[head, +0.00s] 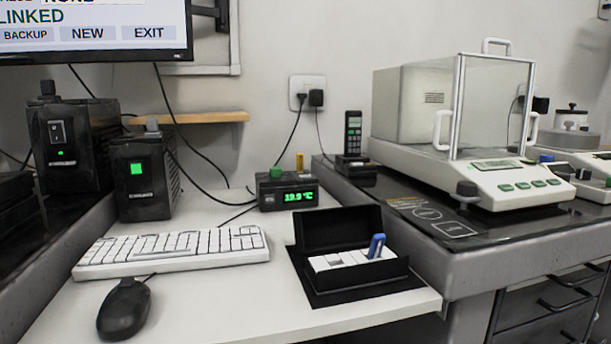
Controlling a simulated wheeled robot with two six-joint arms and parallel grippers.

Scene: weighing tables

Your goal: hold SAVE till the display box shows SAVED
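A small black display box (287,193) stands on the white desk behind the keyboard. Its green digits read 19.9 °C. A green button or knob shows on its top left, and a yellow cylinder (300,161) rises behind it. No label reading SAVE is legible in this view. The monitor (95,30) at the top left is cut off by the frame; it shows LINKED and buttons marked BACKUP, NEW and EXIT. Neither of my grippers is in view.
A white keyboard (175,252) and black mouse (124,309) lie in front. An open black case (345,272) with a blue item sits on the right. Two black units (145,180) (72,145) stand left. A glass-shielded balance (490,150) fills the right bench.

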